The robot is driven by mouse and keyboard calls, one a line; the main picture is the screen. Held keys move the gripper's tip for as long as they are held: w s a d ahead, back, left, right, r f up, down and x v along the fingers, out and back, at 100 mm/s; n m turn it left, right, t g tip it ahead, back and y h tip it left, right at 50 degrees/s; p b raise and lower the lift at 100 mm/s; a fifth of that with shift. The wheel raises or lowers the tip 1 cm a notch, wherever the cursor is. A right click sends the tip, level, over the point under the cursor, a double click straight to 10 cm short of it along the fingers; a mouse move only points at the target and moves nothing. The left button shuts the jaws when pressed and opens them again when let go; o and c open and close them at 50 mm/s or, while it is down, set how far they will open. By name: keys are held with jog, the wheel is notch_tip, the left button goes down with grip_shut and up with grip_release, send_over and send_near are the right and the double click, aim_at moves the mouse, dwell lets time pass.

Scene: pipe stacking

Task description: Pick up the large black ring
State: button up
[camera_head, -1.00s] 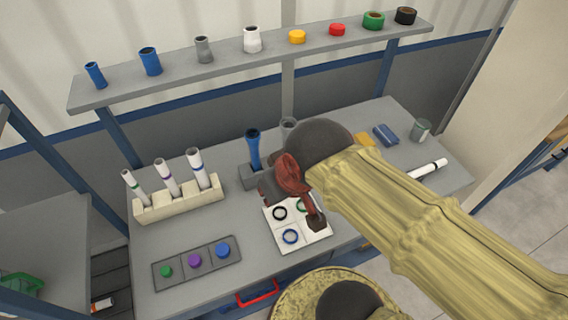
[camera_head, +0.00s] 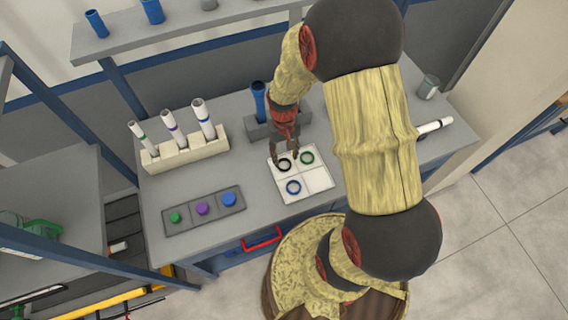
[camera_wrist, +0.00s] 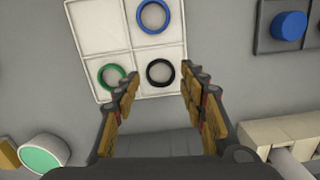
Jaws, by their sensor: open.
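The large black ring (camera_head: 284,164) lies flat in the back-left compartment of a white divided tray (camera_head: 318,181). In the wrist view the black ring (camera_wrist: 160,72) is ahead of and between my finger tips. My gripper (camera_head: 286,155) is open, pointing down over the back-left part of the tray, its fingers close to the ring. In the wrist view my gripper (camera_wrist: 160,82) shows wide-apart fingers with nothing held. A green ring (camera_head: 307,157) lies in the compartment to the right, and a blue ring (camera_head: 293,187) in the front-left compartment.
A panel with green, purple and blue knobs (camera_head: 203,207) is left of the tray. A cream rack (camera_head: 187,156) holds white tubes behind it. A grey block (camera_head: 264,129) with a blue pipe stands just behind my gripper. The shelf (camera_head: 178,33) is above the table's back.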

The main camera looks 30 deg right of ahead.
aim_at(284, 164)
jog(key=shift+t, duration=0.4)
jog(key=shift+w+d+f+b, duration=0.1)
jog(key=shift+w+f+b, duration=0.25)
jog(key=shift+f, duration=0.85)
jog(key=shift+w+d+f+b, duration=0.15)
jog(key=shift+w+f+b, duration=0.2)
jog(key=shift+f, duration=0.8)
jog(key=shift+w+d+f+b, duration=0.1)
jog(key=shift+w+f+b, duration=0.2)
jog(key=shift+f, duration=0.9)
jog(key=shift+r, duration=0.1)
jog(key=shift+c, duration=0.6)
jog(key=c, duration=0.3)
